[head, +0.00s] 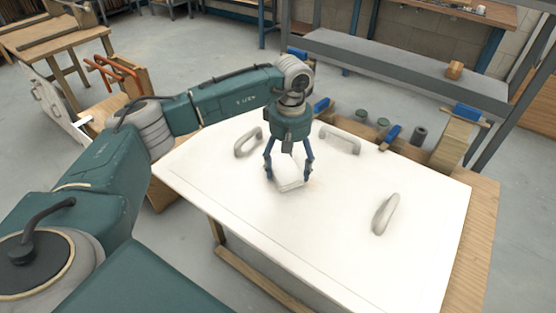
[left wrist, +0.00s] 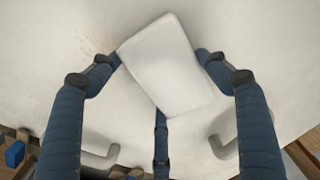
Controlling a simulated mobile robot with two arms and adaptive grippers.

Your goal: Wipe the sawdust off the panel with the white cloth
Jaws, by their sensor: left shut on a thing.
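The white panel (head: 330,225) lies flat on a wooden workbench. My left gripper (head: 289,175) comes down over the panel's upper middle, its blue fingers shut on the white cloth (head: 288,182). The cloth looks like a folded pad; it also shows in the left wrist view (left wrist: 168,65), between the fingers and tilted in the picture. I cannot tell for sure whether it touches the panel. A faint tan patch of sawdust (left wrist: 98,42) shows on the panel beside the cloth in the left wrist view. My right gripper is not in view.
Grey handles stand on the panel: one at left (head: 248,142), one at the back (head: 340,139), one at right (head: 386,214). Blue clamps (head: 391,134) and dark cylinders (head: 419,136) line the bench's back edge.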

